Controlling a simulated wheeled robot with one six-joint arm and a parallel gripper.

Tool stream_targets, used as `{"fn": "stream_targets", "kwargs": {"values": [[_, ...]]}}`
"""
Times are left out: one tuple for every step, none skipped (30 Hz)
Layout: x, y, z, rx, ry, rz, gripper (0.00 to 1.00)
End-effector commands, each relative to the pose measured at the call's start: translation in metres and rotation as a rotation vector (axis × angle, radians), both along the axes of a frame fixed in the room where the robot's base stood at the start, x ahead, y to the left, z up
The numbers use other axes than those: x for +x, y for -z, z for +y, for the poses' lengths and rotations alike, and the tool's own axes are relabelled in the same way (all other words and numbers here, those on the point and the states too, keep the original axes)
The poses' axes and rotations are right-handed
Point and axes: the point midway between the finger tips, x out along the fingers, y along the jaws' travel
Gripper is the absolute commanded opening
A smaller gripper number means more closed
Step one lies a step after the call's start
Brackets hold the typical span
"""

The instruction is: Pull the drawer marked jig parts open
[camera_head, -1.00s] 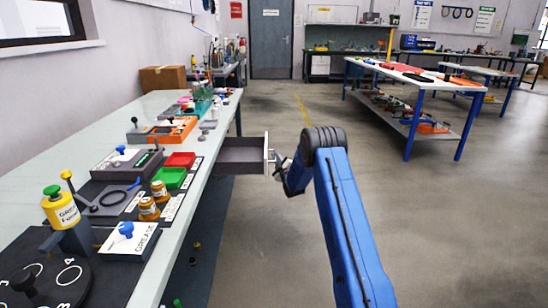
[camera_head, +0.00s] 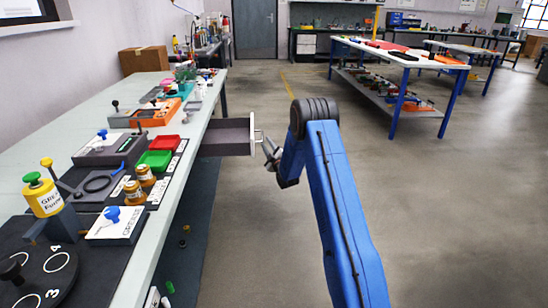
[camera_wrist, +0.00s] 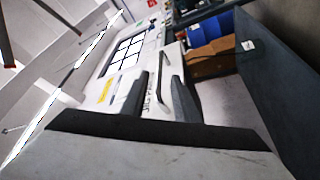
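The drawer (camera_head: 225,140) sticks out from the right side of the workbench, pulled open and seemingly empty inside. Its pale front (camera_head: 252,135) carries a handle (camera_head: 259,137). In the wrist view the handle (camera_wrist: 161,72) is a thin bar beside partly covered lettering that seems to read "JIG PARTS". My gripper (camera_head: 268,148) is just right of the drawer front, close to the handle. In the wrist view my gripper (camera_wrist: 157,97) has its two dark fingers apart, with a gap between them and the handle beyond. Whether a finger touches the handle I cannot tell.
The workbench (camera_head: 196,125) on the left holds a green tray (camera_head: 155,160), a red tray (camera_head: 165,143), jars and fixtures. A blue-legged table (camera_head: 395,125) is at the back right. The floor right of my arm is clear.

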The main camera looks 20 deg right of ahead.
Motion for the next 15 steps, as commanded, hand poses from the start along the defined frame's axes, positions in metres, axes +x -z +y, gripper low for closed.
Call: {"fn": "stream_targets", "kwargs": {"values": [[-0.011,0.002,-0.001,0.0,0.0,0.001,0.28],[-0.017,0.003,-0.001,0.0,0.001,0.002,0.28],[-0.025,0.005,-0.001,0.0,0.001,0.001,0.28],[-0.03,0.006,-0.001,0.0,0.001,0.002,0.28],[-0.036,0.008,-0.002,0.0,0.001,0.002,0.28],[-0.044,0.009,-0.002,-0.001,0.002,0.001,0.28],[-0.05,0.011,-0.002,-0.001,0.002,0.002,0.28],[-0.055,0.012,-0.002,-0.001,0.002,0.002,0.28],[-0.062,0.014,-0.002,-0.001,0.002,0.001,0.28],[-0.067,0.015,-0.002,-0.001,0.002,0.002,0.28],[-0.071,0.015,-0.002,-0.001,0.002,0.001,0.28],[-0.077,0.016,-0.002,0.0,0.001,0.001,0.28],[-0.08,0.017,-0.002,0.0,0.0,0.001,0.28],[-0.083,0.018,-0.002,0.0,0.001,0.001,0.28],[-0.087,0.019,-0.002,0.0,0.0,0.0,0.28]]}}
